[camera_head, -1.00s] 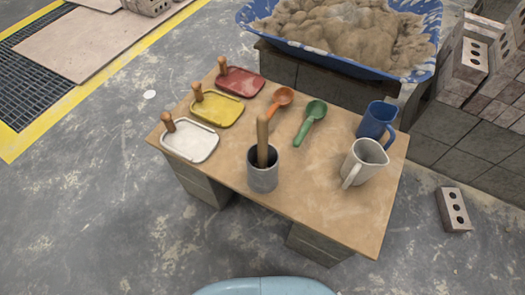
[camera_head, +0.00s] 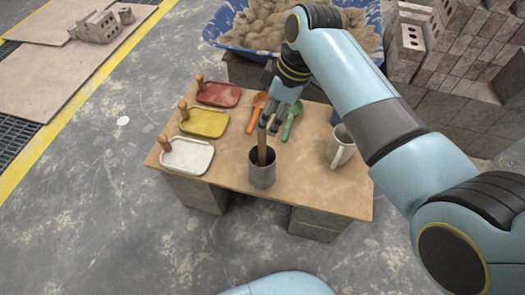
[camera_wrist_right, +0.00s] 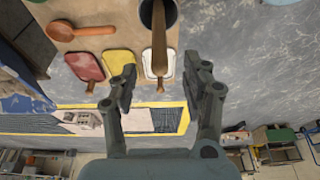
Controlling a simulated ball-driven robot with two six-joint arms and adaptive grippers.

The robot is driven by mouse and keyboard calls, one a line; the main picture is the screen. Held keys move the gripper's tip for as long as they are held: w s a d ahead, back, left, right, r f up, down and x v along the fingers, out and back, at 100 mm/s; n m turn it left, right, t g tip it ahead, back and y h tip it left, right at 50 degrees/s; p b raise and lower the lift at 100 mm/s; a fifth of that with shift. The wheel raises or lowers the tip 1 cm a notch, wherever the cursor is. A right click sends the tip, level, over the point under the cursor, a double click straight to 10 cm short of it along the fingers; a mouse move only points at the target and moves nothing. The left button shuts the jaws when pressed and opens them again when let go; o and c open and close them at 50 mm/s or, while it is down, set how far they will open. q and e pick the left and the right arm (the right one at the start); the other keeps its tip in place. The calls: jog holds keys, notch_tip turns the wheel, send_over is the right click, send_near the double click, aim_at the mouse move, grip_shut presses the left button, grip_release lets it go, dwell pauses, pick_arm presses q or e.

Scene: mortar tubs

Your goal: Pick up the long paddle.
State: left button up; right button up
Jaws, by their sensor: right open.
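The long paddle (camera_head: 262,150) stands in the grey cup (camera_head: 263,171) on the wooden board, its brown handle sticking up and its lower end hidden inside. My right gripper (camera_head: 269,120) is open, just above and behind the handle's top in the head view. In the right wrist view, the paddle (camera_wrist_right: 159,35) points down the picture from the cup (camera_wrist_right: 171,12), and its handle end shows between the two spread fingers of my right gripper (camera_wrist_right: 160,68). I cannot tell whether the fingers touch it. My left gripper is out of view.
Red (camera_head: 219,94), yellow (camera_head: 205,122) and white (camera_head: 188,156) trays with wooden handles lie at left. Orange (camera_head: 257,106) and green (camera_head: 291,120) scoops lie behind the cup. A whitish jug (camera_head: 340,150) stands at right. A blue tub (camera_head: 217,28) of mortar is behind.

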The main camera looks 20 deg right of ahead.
aim_at(258, 139)
jog(key=b+x, duration=0.4)
jog(key=x, duration=0.6)
jog(key=shift+w+a+f, duration=0.15)
jog(key=shift+w+f, duration=0.05)
jog(key=shift+f, duration=0.05)
grip_shut()
